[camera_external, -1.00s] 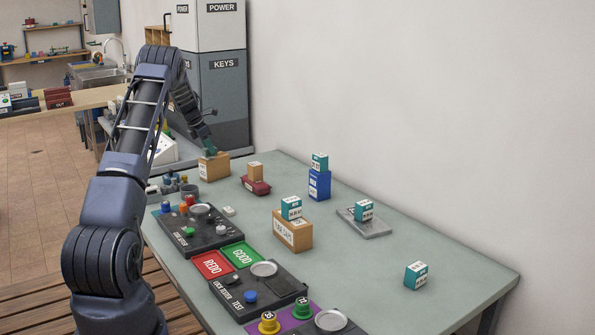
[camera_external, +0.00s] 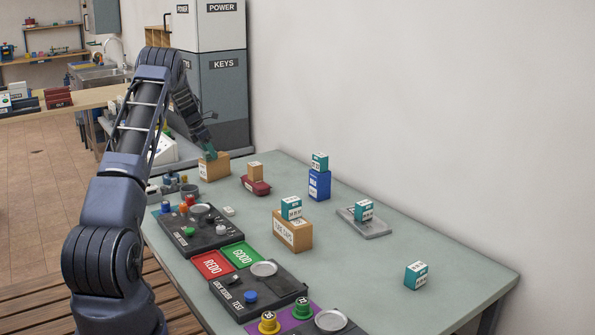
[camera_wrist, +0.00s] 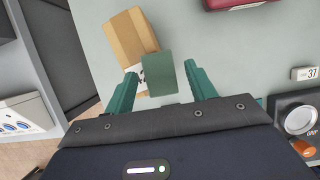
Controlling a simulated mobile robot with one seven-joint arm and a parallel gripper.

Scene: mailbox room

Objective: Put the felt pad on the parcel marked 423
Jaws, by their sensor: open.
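A dark green square pad (camera_wrist: 161,75), which looks like the felt pad, is between my gripper's (camera_wrist: 163,84) two teal fingers in the wrist view. Gaps show on both sides of it, so the fingers are open and apart from it. It overlaps the right edge of a tan cardboard box (camera_wrist: 126,36) and partly hides its white label. I cannot read the number or tell whether the pad rests on the box. In the external view my gripper (camera_external: 209,151) is at the box (camera_external: 215,168) at the table's far left end.
A dark red item (camera_external: 257,187) carrying a small tan box (camera_external: 254,171) is right of it. Several teal-and-white boxes, a blue box (camera_external: 319,185) and a larger tan box (camera_external: 292,233) stand along the table. Black tester panels (camera_external: 200,230) line the front. The back right is mostly clear.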

